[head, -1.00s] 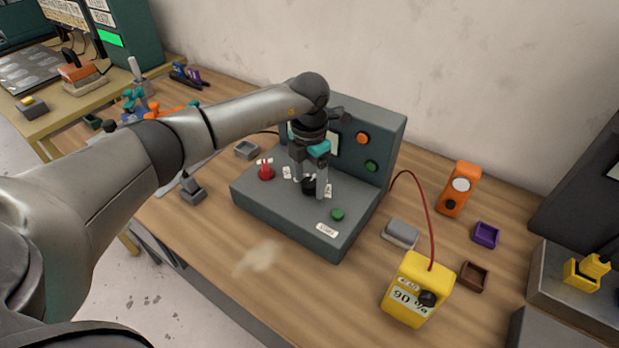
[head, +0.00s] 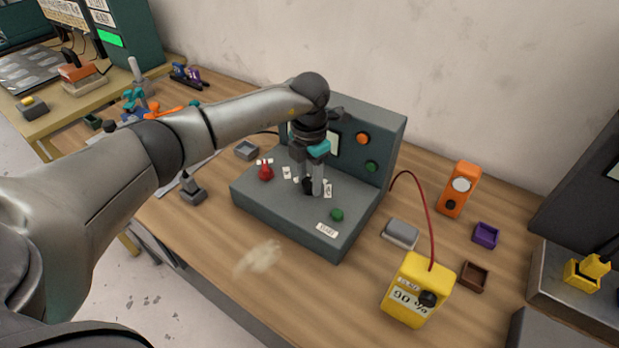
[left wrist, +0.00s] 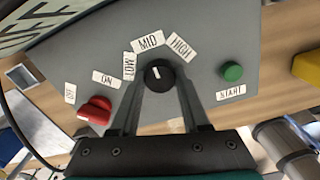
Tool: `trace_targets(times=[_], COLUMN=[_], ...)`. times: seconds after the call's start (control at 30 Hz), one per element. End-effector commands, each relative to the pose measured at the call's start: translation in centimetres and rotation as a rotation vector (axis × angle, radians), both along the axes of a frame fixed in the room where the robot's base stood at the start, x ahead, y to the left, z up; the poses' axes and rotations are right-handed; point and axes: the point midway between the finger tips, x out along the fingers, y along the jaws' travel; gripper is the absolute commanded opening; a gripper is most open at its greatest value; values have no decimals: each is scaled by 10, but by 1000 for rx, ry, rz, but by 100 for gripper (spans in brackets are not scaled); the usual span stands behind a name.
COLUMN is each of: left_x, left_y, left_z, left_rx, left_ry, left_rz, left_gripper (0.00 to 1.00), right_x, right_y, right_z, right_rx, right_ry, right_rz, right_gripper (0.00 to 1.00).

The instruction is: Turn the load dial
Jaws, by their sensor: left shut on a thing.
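The load dial is a round black knob (left wrist: 158,75) with a white mark, on the grey panel (left wrist: 215,60). The labels LOW (left wrist: 129,66), MID (left wrist: 148,42) and HIGH (left wrist: 180,47) sit around it. The mark points up in the left wrist view, roughly toward MID. My left gripper (left wrist: 159,82) points down with its fingers on either side of the knob, shut on it. In the head view my left gripper (head: 312,189) partly hides the dial (head: 307,186). My right gripper is not in view.
A red switch (head: 265,172) stands left of the dial, and a green START button (head: 337,215) is in front to the right. The panel's upright back (head: 385,135) carries an orange button (head: 362,138) and a green one. A yellow meter (head: 418,290) stands at right front.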

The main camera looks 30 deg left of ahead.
Motion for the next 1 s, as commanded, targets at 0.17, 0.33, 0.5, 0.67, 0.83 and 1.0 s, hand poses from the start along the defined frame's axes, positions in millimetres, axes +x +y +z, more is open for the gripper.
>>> trace_targets(times=[0.17, 0.33, 0.5, 0.67, 0.83, 1.0], left_x=[0, 1, 1, 1, 1, 1], left_y=[0, 1, 0, 1, 0, 0], left_z=[0, 0, 0, 0, 0, 0], left_rx=[1, 1, 1, 2, 1, 1], left_ry=[-1, -3, -3, -3, -3, -3], left_rz=[-30, -110, -243, -392, -554, -709], left_gripper=[0, 0, 0, 0, 0, 0], right_x=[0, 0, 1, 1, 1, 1], right_y=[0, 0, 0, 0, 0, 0], right_z=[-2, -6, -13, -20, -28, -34], right_rx=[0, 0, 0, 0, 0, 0], right_ry=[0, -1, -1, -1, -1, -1], right_rz=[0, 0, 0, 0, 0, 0], right_gripper=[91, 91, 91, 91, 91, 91])
